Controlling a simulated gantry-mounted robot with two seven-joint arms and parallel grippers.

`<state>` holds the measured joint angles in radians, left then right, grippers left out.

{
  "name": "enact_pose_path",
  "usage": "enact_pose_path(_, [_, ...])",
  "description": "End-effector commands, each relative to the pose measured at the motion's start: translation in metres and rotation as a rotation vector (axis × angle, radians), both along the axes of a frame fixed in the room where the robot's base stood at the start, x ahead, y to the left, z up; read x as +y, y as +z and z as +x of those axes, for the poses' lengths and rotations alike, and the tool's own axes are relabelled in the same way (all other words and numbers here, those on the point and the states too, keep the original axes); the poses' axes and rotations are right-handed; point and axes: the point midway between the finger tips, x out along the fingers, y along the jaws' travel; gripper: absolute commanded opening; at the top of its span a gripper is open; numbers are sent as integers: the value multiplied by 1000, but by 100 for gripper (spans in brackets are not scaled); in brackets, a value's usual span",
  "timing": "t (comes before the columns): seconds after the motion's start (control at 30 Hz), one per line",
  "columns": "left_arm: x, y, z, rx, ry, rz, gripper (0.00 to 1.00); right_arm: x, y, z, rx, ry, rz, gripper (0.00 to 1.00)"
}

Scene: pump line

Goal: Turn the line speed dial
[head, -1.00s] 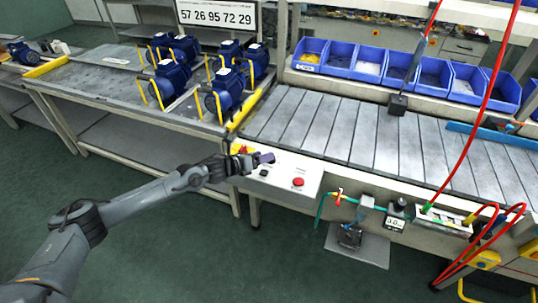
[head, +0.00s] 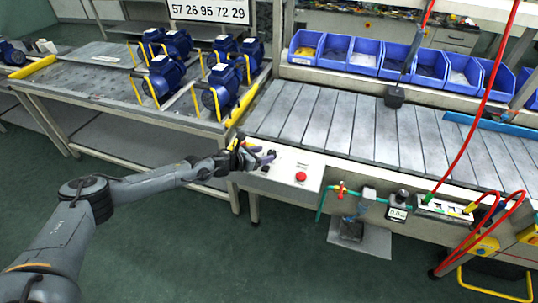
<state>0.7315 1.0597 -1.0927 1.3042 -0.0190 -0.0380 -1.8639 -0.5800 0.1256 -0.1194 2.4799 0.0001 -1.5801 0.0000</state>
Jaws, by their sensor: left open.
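A white control box (head: 285,180) is fixed to the front left corner of the slatted conveyor. A red button (head: 301,176) sits on its top. A small dark knob or switch (head: 265,168) shows on the left part of the top; I cannot tell for sure that it is the speed dial. My left gripper (head: 261,155) is open over the left end of the box, its purple-grey fingers pointing right, close to the dark knob. I cannot tell whether they touch anything. The gripper hides part of the box's left end. My right gripper is not in view.
A bench (head: 90,90) with several blue motors (head: 222,88) stands at the left. The conveyor (head: 345,125) runs right, with blue bins (head: 396,60) behind it. A red hose (head: 475,120) hangs at the right.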

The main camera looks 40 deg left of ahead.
Motion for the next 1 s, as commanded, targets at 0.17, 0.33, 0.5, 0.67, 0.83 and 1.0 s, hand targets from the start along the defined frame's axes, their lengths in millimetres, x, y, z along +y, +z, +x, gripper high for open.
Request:
enact_pose_path(0.17, [-4, -10, 22, -2, 0, -3, 61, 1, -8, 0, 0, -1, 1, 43])
enact_pose_path(0.33, [-6, -14, 31, 0, 0, -1, 61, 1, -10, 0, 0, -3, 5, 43])
enact_pose_path(0.5, [-6, -14, 34, 1, -1, 0, 61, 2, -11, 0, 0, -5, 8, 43])
enact_pose_path(0.67, [-6, -14, 34, 1, -1, -1, 61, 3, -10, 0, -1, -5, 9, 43])
enact_pose_path(0.83, [-6, -14, 34, 1, -1, -1, 41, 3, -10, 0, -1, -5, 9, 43])
enact_pose_path(1.0, [-6, -14, 34, 1, -1, -1, 15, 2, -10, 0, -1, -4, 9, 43])
